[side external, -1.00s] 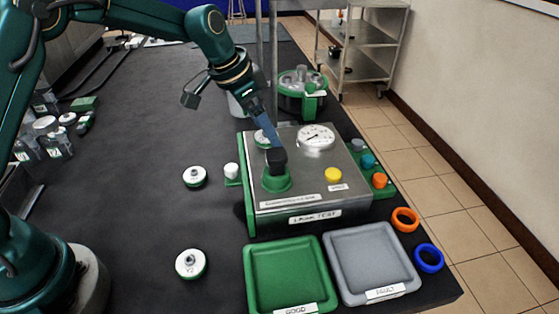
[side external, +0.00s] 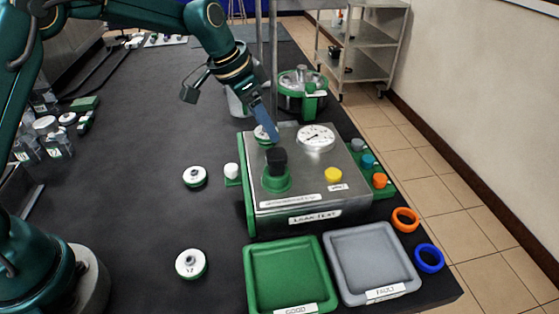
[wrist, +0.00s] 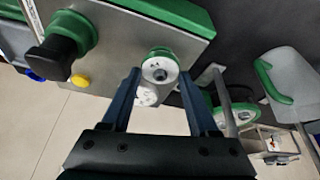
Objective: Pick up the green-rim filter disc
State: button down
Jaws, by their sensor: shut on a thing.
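A green-rim filter disc (side external: 261,133) with a white face sits at the back left of the leak tester's top. In the wrist view the disc (wrist: 160,66) shows between the two blue fingers. My gripper (side external: 268,135) is shut on this disc; in the wrist view the gripper (wrist: 159,73) has one finger on each side of it. In the side view the fingers partly hide the disc. Two other white discs with green rims, an upper one (side external: 195,177) and a lower one (side external: 191,264), lie on the dark bench to the left.
The leak tester (side external: 300,203) carries a black-handled green clamp (side external: 276,178), a dial gauge (side external: 316,137) and a yellow button (side external: 333,175). A green tray (side external: 250,280) and grey tray (side external: 333,270) are empty in front. Orange (side external: 405,219) and blue (side external: 429,258) rings lie right.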

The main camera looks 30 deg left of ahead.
notch_tip(320, 180, up, 3)
jog(key=shift+f, duration=0.15)
jog(key=s+a+r, duration=0.4)
jog(key=a+r, duration=0.6)
jog(key=a, duration=0.1)
jog(key=shift+r, duration=0.1)
dwell(0.4)
